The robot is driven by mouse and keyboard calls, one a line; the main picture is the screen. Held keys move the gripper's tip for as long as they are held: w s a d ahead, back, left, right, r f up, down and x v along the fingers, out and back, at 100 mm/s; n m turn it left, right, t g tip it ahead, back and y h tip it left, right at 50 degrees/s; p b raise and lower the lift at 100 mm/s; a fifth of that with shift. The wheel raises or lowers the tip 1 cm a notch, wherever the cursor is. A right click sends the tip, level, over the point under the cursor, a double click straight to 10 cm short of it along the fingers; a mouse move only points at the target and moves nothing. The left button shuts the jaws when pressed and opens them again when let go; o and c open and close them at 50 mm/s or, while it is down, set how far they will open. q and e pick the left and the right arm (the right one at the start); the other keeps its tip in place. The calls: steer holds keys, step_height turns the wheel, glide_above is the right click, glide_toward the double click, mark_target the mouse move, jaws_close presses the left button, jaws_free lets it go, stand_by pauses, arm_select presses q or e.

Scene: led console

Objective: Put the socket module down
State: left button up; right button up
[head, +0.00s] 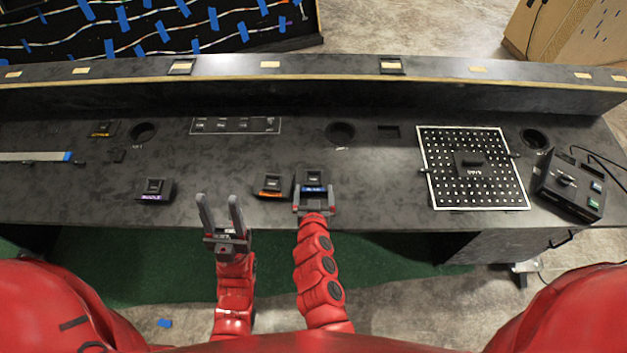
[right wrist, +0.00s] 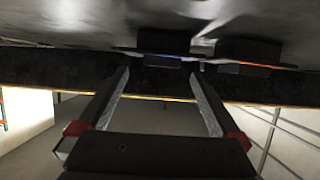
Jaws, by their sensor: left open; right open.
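A black module with a blue label (head: 313,176) sits on the dark console top near its front edge. The label is too small to read, so I cannot tell whether it is the socket module. My right gripper (head: 314,196) is open at this module's front side. In the right wrist view the blue-labelled module (right wrist: 160,45) lies beyond and between the spread fingertips (right wrist: 164,80), not clasped. A similar module with an orange label (head: 272,186) stands just left of it and also shows in the right wrist view (right wrist: 250,52). My left gripper (head: 220,205) is open and empty by the console's front edge.
A purple-labelled module (head: 154,188) stands further left, another module (head: 104,128) at the back left. A white-dotted board (head: 440,170) with a black block is on the right, beside a black control box (head: 570,190). Round holes (head: 340,133) open along the back. The console between modules and board is clear.

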mark_target(313, 173)
steer(key=x, duration=0.4)
steer(key=shift+w+a+r, duration=0.1)
steer(key=shift+w, duration=0.15)
steer(key=shift+s, duration=0.1)
steer(key=c, duration=1.5)
jaws_close()
steer(key=shift+r, duration=0.15)
